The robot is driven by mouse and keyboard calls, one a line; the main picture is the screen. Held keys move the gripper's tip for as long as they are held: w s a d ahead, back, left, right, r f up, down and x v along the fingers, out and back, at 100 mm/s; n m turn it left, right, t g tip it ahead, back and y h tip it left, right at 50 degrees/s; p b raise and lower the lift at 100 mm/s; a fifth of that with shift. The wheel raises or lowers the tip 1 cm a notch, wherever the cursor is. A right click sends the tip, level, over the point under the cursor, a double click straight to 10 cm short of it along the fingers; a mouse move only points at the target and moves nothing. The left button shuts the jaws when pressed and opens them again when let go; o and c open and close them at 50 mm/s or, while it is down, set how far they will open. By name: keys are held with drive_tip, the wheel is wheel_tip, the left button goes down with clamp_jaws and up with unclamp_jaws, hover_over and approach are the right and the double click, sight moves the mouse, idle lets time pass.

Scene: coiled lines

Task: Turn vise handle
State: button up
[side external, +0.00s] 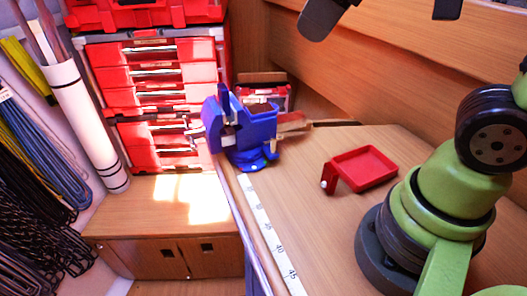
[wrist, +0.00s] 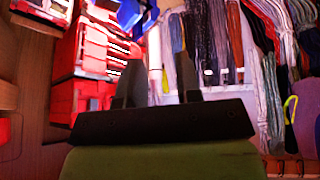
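The blue vise (side external: 250,135) stands on the far left corner of the wooden bench in the side external view. Its jaws point up, and a small pale metal part shows on its left side. I cannot make out the handle clearly. In the wrist view, a blue shape (wrist: 130,12) at the top edge may be part of the vise; it is cut off. My gripper (wrist: 156,70) shows in the wrist view as two dark fingers set apart with an empty gap between them. It is open and holds nothing. Its distance from the vise is unclear.
A red tray (side external: 364,168) lies on the bench right of the vise. A white measuring strip (side external: 264,222) runs along the bench's left edge. Red drawers (side external: 155,78) stand behind left. Coiled lines (side external: 40,190) hang at far left. The bench front is clear between strip and tray.

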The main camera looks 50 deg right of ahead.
drive_tip(key=s+f+m+t, duration=0.1)
drive_tip(key=s+m, duration=0.5)
drive_tip(key=shift+d+m+t+y, duration=0.3)
drive_tip(key=shift+s+f+m, duration=0.25)
drive_tip(key=shift+s+m, duration=0.1)
drive_tip(key=shift+m, duration=0.15)
drive_tip(key=shift+c, duration=0.9)
drive_tip(key=c, duration=0.3)
drive_tip(key=shift+g+h, duration=0.5)
drive_tip(key=shift+g, duration=0.4)
drive_tip(key=w, duration=0.3)
drive_tip(key=w+a+r, duration=0.1)
drive_tip(key=w, duration=0.1)
drive_tip(key=w+r, duration=0.1)
drive_tip(key=w, duration=0.2)
drive_tip(key=shift+w+a, duration=0.15)
drive_tip(key=shift+w, duration=0.2)
clamp_jaws()
drive_tip(key=g+h, duration=0.1)
drive_tip(key=h, duration=0.3)
hover_over(192, 143)
drive_tip(key=a, duration=0.1)
wheel_tip(192, 143, down, 20)
drive_tip(key=shift+m, duration=0.4)
drive_tip(key=shift+s+f, duration=0.3)
drive_tip(key=shift+f, duration=0.7)
drive_tip(key=shift+s+f, duration=0.3)
drive_tip(key=shift+f, duration=0.65)
